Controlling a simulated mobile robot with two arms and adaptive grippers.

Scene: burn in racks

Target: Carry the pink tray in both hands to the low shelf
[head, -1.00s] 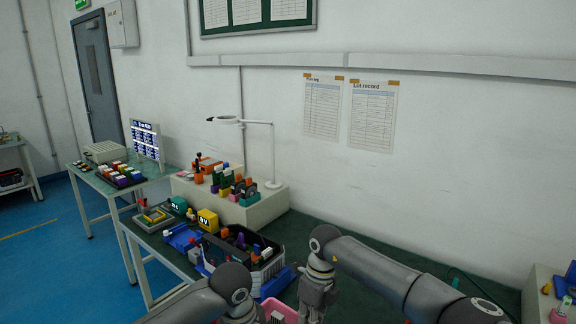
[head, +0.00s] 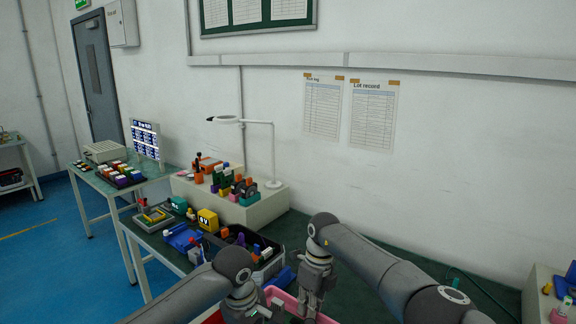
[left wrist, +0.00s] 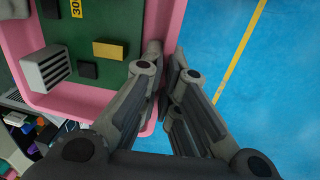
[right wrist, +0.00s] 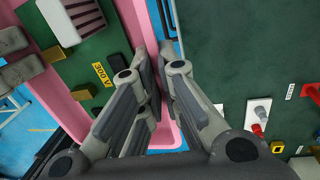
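The pink tray (head: 281,294) is at the bottom of the head view, partly hidden by my arms. Its pink wall shows in the left wrist view (left wrist: 92,106) and the right wrist view (right wrist: 72,112). In it lies a green board (left wrist: 120,72) with a grey finned block (left wrist: 46,69), dark blocks and a yellow block. My left gripper (left wrist: 170,58) is closed at one tray wall, with blue floor beyond. My right gripper (right wrist: 152,52) is closed at another wall, above or beside the green tabletop. Both sets of fingers straddle the rim.
A dark bin of parts (head: 268,262) stands on the green table just left of my right gripper. A cream raised block (head: 262,204) carries a lamp and coloured parts behind it. Another bench (head: 112,182) stands at the left. Blue floor (head: 50,270) is open at left.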

